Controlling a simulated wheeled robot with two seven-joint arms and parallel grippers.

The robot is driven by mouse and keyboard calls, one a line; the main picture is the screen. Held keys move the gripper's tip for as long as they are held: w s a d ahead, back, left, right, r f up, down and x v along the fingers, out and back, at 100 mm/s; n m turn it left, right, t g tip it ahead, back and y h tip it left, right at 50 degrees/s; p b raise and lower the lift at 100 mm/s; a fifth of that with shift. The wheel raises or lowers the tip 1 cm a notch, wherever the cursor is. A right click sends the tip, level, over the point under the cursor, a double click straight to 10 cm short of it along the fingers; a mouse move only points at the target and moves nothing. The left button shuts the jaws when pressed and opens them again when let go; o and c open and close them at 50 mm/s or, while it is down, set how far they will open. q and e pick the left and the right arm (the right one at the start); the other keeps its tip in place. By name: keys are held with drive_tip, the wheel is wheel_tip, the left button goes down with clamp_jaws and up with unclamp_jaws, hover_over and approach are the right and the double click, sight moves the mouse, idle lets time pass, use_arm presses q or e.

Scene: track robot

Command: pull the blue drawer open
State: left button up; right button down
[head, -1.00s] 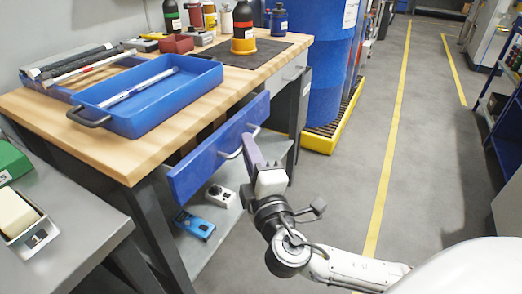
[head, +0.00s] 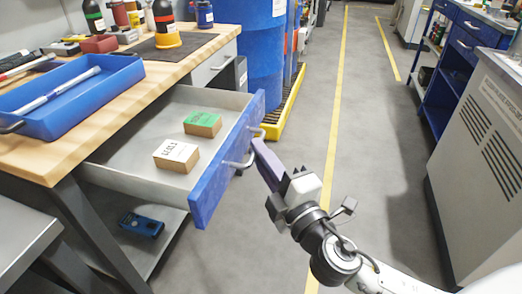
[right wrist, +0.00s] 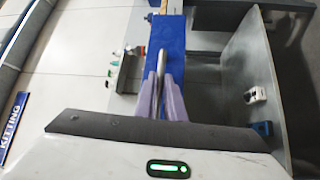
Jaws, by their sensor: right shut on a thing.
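The blue drawer (head: 212,182) stands pulled out from under the wooden workbench (head: 190,62). Its grey inside shows, with two small boxes in it, one with a green top (head: 203,123) and one with a white top (head: 177,155). My right gripper (head: 256,148) is shut on the drawer's metal handle (head: 238,163) at the drawer front. In the right wrist view the purple fingers (right wrist: 163,95) close on the handle bar, with the blue drawer front (right wrist: 172,42) behind it. My left gripper is not in view.
A blue tray (head: 95,112) and several bottles stand on the bench top. A blue drum (head: 262,60) on a yellow spill pallet (head: 285,118) stands beyond the drawer. A grey cabinet (head: 475,165) stands at the right. The aisle floor between is clear.

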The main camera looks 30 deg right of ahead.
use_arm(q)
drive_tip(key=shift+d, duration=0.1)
use_arm(e)
drive_tip(key=shift+s+d, duration=0.1)
drive_tip(key=shift+s, duration=0.05)
drive_tip(key=c, duration=1.8)
unclamp_jaws()
drive_tip(key=shift+c, duration=0.2)
